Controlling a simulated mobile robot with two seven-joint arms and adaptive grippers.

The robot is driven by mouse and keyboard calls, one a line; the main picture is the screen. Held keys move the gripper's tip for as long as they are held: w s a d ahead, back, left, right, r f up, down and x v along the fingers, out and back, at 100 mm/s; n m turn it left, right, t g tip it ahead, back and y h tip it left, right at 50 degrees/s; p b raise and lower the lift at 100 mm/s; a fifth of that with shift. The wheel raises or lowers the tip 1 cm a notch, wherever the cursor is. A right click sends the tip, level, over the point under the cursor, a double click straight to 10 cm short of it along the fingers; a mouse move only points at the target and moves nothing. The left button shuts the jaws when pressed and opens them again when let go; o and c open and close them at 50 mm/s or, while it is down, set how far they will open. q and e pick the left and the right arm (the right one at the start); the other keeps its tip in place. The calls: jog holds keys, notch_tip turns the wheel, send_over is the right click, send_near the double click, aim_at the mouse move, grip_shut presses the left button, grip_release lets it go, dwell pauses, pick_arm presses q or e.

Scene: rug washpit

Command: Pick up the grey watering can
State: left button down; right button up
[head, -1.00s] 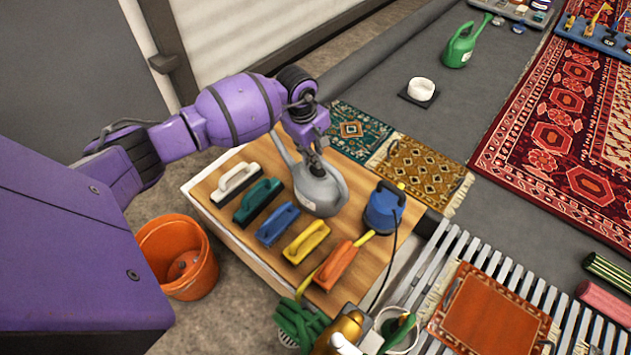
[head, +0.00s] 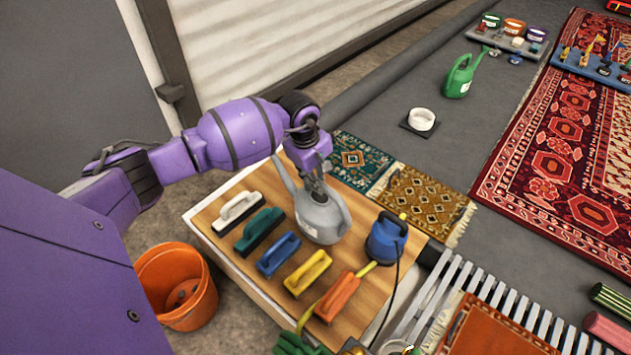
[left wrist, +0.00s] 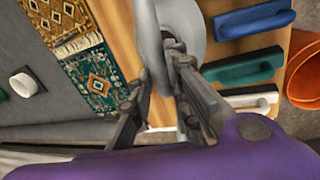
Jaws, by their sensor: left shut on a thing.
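The grey watering can (head: 322,219) stands upright at the back of the wooden bench top, its spout toward the upper left. My left gripper (head: 316,192) comes down on it from above and is shut on its upper part, which the fingers partly hide. In the left wrist view the can (left wrist: 168,22) shows at the top, and the fingers of my left gripper (left wrist: 163,72) are at its grip. I cannot tell whether the can's base is clear of the wood. My right gripper is not in view.
On the bench top (head: 345,178), a row of coloured brushes, such as the blue one (head: 279,254), lies in front of the can. A blue device (head: 386,238) stands close on its right. An orange bucket (head: 177,285) is on the floor at left. Small rugs (head: 415,200) lie behind.

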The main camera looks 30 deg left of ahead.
pick_arm(q)
jog(key=s+d+r+p, duration=0.3)
jog(key=s+d+r, duration=0.2)
jog(key=s+r, duration=0.6)
jog(key=shift+s+r, duration=0.15)
jog(key=shift+s, duration=0.8)
jog(key=shift+d, duration=0.1)
